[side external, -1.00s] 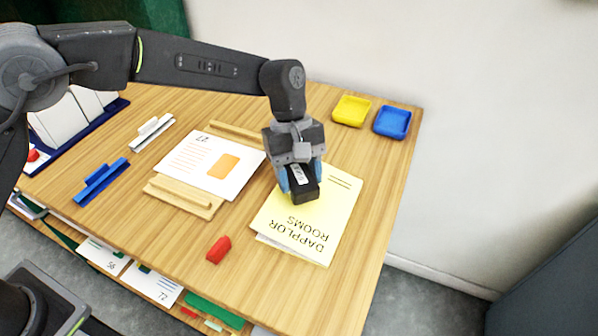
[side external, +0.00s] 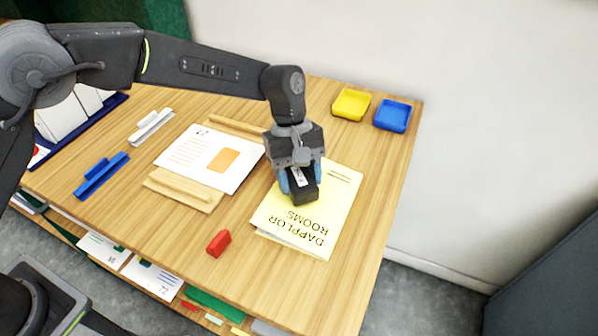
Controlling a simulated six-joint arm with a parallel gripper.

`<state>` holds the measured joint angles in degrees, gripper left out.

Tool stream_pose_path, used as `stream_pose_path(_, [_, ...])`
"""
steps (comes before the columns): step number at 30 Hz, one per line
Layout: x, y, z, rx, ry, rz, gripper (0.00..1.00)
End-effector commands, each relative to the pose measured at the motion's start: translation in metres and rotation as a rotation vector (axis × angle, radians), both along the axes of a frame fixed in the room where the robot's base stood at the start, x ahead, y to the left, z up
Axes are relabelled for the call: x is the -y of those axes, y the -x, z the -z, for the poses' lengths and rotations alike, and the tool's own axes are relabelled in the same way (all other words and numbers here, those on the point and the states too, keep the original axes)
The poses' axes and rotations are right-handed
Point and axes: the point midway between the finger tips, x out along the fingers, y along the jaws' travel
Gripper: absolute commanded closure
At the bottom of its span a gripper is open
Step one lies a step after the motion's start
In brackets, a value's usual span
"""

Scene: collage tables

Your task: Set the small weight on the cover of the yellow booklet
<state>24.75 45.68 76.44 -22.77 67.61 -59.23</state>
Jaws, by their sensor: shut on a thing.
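The yellow booklet (side external: 325,215) lies on the wooden table with its printed cover up. The small weight is a black block (side external: 304,195) with a white label on top. My gripper (side external: 298,183) points down over the booklet's upper left part, shut on the weight between its blue-tipped fingers. The weight is over the cover, at it or very close above; I cannot tell whether it touches. The gripper and weight hide part of the cover.
A red block (side external: 219,243) lies left of the booklet. A white sheet (side external: 200,165) on a wooden board is further left, with blue (side external: 101,176) and white (side external: 152,127) holders beyond. Yellow (side external: 351,104) and blue (side external: 392,116) trays stand at the back right.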

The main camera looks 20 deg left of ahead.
Motion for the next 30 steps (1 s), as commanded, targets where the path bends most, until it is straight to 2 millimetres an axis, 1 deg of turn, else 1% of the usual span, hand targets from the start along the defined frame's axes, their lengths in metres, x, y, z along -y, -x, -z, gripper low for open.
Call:
stream_pose_path(19, [0.0, 0.0, 0.003, 0.001, 0.001, -0.001, 0.88])
stream_pose_path(30, [0.0, 0.0, 0.012, 0.001, 0.001, -0.002, 0.88])
